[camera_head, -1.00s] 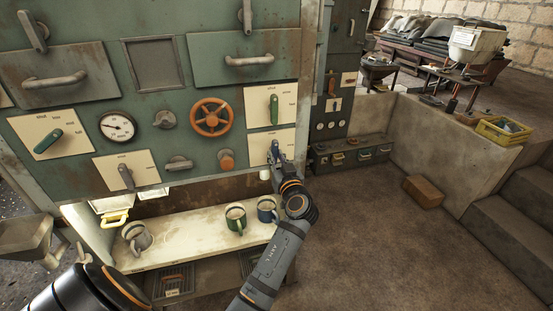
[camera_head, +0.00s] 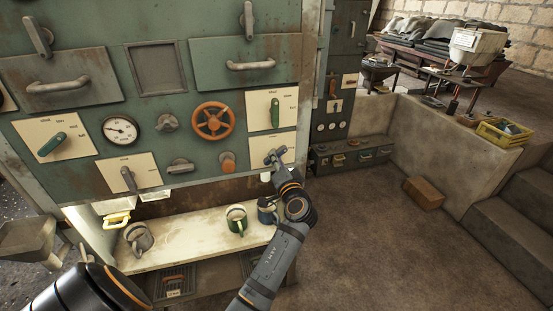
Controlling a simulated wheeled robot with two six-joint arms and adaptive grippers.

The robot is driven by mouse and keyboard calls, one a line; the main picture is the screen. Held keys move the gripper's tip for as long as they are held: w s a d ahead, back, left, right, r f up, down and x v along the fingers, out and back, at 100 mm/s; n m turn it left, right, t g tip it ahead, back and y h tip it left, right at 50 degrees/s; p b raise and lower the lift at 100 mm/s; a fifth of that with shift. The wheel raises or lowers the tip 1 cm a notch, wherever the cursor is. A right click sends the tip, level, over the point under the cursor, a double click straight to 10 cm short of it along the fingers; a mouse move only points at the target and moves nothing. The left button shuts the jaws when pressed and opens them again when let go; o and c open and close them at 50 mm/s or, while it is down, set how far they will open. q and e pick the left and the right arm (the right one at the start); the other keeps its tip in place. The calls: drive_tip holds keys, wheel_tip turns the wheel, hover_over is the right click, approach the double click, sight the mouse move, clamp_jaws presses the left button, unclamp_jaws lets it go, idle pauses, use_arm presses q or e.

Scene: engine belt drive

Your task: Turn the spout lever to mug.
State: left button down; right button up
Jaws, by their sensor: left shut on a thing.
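The spout lever (camera_head: 271,158) is on a cream plate (camera_head: 288,139) at the lower right of the green panel. My left gripper (camera_head: 276,157) is at this lever and shut on it, hiding most of it. The lever now looks slanted, though its exact angle is hard to see. My right gripper is not in view.
The panel also carries an orange valve wheel (camera_head: 213,121), a green lever (camera_head: 275,112) above the spout lever, a gauge (camera_head: 120,129) and another lever (camera_head: 128,179). Open floor lies to the right.

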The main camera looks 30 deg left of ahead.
use_arm(q)
drive_tip(key=shift+r+m+p, duration=0.15)
drive_tip(key=shift+m+p, duration=1.45)
drive_tip(key=shift+m, duration=1.7)
drive_tip(key=c, duration=1.2)
unclamp_jaws()
